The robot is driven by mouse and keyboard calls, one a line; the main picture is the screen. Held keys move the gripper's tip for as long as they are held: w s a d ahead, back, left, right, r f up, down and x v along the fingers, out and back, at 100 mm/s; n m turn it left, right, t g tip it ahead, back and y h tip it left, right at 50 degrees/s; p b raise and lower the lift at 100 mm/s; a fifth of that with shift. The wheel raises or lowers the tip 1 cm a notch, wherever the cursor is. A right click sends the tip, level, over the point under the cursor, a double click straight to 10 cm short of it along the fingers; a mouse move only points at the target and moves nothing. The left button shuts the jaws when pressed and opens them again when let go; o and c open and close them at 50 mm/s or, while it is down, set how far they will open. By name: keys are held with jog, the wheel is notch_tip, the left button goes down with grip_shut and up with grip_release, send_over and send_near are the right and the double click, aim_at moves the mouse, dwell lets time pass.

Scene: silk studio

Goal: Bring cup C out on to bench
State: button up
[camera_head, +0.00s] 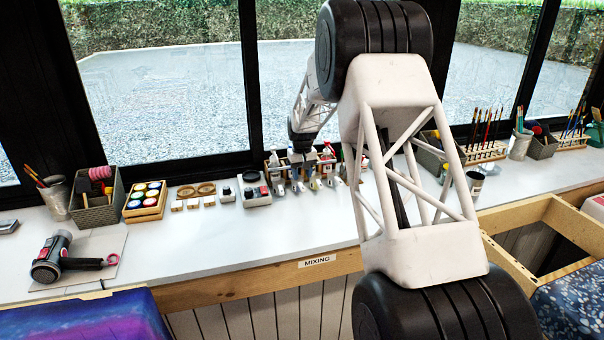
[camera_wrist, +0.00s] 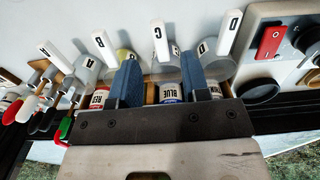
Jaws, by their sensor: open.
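Cup C (camera_wrist: 159,42), with a white lettered handle and a grey see-through body, stands in a row of cups in the wrist view. Cup B (camera_wrist: 104,44) is left of it and cup D (camera_wrist: 229,33) right of it; cup A (camera_wrist: 55,55) is further left. My gripper (camera_wrist: 160,60) is open, with one blue finger on either side of cup C's body; contact cannot be told. In the head view my gripper (camera_head: 308,164) is at the row of cups, whose letters are too small to read.
Bottles labelled red (camera_wrist: 100,100) and blue (camera_wrist: 170,92) stand close behind the cups. Windows stand behind.

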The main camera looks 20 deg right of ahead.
aim_at(302, 186)
jog(key=shift+f, duration=2.95)
grip_shut()
jog(key=shift+r, duration=0.15)
jog(key=shift+r, duration=1)
